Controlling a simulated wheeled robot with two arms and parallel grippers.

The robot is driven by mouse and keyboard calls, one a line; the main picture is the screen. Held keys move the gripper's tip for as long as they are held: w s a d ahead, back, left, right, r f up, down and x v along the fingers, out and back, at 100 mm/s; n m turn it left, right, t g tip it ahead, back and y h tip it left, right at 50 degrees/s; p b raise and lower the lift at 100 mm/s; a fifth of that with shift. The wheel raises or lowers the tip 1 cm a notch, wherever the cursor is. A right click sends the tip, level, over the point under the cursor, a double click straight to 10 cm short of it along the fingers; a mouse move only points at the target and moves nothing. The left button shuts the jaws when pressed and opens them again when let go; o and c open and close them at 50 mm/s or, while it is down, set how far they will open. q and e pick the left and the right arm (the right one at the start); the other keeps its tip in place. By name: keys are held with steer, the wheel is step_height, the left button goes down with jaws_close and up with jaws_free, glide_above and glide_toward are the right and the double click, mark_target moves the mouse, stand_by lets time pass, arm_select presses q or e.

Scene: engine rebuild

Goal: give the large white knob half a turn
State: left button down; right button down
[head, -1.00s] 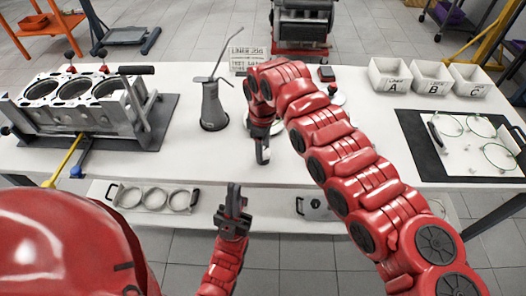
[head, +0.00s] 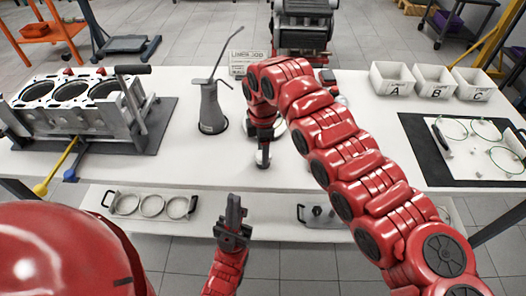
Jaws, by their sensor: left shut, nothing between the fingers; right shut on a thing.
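A white round shape, apparently the large white knob (head: 281,129), shows only in part on the table behind my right wrist. My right arm reaches in from the right and covers most of it. My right gripper (head: 263,157) points down over the table's front half. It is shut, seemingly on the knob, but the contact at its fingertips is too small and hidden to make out. My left gripper (head: 234,205) is shut and empty. It points up in front of the table's front edge, below my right gripper and apart from the knob.
A grey oil can (head: 211,108) stands left of my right gripper, with a small sign (head: 245,60) behind. An engine block (head: 75,105) is at left. White bins (head: 391,81) and a dark mat (head: 436,172) are at right. A lower shelf (head: 275,212) holds rings.

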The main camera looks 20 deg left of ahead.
stand_by(0.3)
steer(key=shift+c, duration=1.3)
jaws_free()
step_height(320, 180, up, 18)
steer(key=p, duration=0.3)
steer(key=shift+f+p, duration=0.25)
steer(key=shift+p, duration=0.15)
steer(key=shift+f, duration=0.1)
